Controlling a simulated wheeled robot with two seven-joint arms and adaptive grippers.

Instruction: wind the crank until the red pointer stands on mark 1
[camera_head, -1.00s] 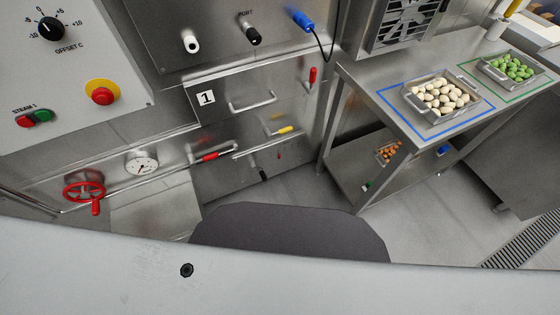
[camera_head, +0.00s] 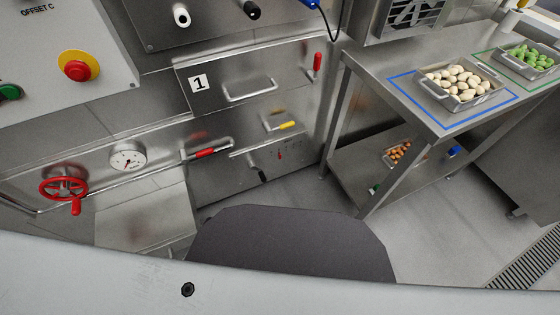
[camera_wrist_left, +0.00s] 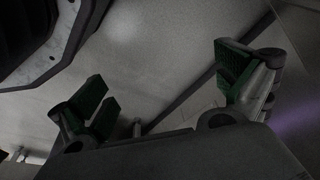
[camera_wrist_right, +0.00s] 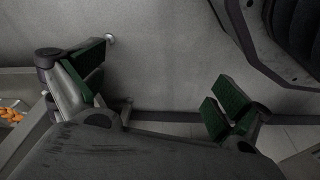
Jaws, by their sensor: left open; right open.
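A small crank with a black grip (camera_head: 262,176) sits low on the steel front, below the yellow-gripped handle, in the head view. Beside it is a tiny red pointer (camera_head: 279,155) with faint marks around it; they are too small to read. A red handwheel with a knob (camera_head: 63,187) is further left, beside a round white gauge (camera_head: 127,158). My left gripper (camera_wrist_left: 165,85) is open and empty in the left wrist view. My right gripper (camera_wrist_right: 158,85) is open and empty in the right wrist view. Neither gripper shows in the head view, and both are away from the crank.
A drawer front with a plate marked 1 (camera_head: 198,83) is above the crank. A red-gripped handle (camera_head: 204,153) is to its left. A steel table (camera_head: 400,62) with trays of pale and green pieces stands right. Grey floor (camera_head: 300,190) lies in front of the crank.

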